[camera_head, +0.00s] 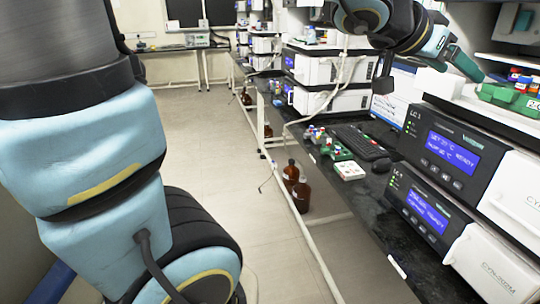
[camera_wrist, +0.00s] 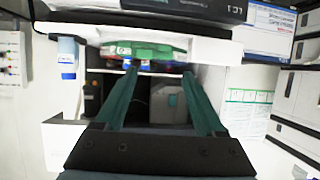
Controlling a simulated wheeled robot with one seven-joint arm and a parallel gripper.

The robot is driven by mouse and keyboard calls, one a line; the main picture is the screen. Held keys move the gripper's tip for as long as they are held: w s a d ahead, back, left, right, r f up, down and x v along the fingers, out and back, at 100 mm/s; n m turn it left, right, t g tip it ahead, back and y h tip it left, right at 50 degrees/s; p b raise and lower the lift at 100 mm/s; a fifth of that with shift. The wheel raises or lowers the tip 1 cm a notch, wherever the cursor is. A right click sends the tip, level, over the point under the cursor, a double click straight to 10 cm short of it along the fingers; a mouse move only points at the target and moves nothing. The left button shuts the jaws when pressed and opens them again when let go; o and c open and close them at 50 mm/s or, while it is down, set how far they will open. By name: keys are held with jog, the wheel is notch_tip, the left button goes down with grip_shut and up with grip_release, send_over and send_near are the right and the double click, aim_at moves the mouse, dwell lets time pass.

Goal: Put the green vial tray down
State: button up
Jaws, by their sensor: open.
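The green vial tray (camera_head: 512,97) with red, blue and white-capped vials rests on the white top of the upper LC unit at the right of the head view. In the wrist view the green vial tray (camera_wrist: 145,50) lies just past the fingertips. My gripper (camera_wrist: 159,72) has its two green fingers spread apart, with nothing visible held between them. In the head view my gripper (camera_head: 472,70) reaches in from the left, its finger ends close to the tray. Whether a finger touches the tray I cannot tell.
Two stacked LC units (camera_head: 452,150) with lit blue screens stand below the tray. A shelf (camera_head: 515,63) runs above it. On the dark bench are a keyboard (camera_head: 355,140), a mouse (camera_head: 381,165), another green rack (camera_head: 336,152) and a white vial tray (camera_head: 349,170). Brown bottles (camera_head: 301,192) stand below.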

jog(key=w+a+f+n+t+y, duration=0.1)
jog(key=w+a+f+n+y, duration=0.2)
jog(key=w+a+f, duration=0.3)
jog(key=w+a+f+n+t+y, duration=0.1)
jog(key=w+a+f+n+y, duration=0.15)
jog(key=a, duration=0.65)
jog(key=w+a+f+n+t+y, duration=0.1)
jog(key=w+a+f+n+y, duration=0.2)
jog(key=w+a+f, duration=0.3)
jog(key=s+a+f+n+g+y, duration=0.2)
jog(key=s+a+f, duration=0.2)
jog(key=a, duration=0.4)
jog(key=s+a+f+n+g+y, duration=0.1)
jog(key=s+a+f+n+g, duration=0.1)
jog(key=s+a+f, duration=0.3)
jog(key=a+g, duration=0.1)
jog(key=a, duration=0.2)
jog(key=shift+s+a+f+n+g+y, duration=0.15)
jog(key=shift+s+f+n+g+y, duration=0.15)
jog(key=shift+s+n+y, duration=0.1)
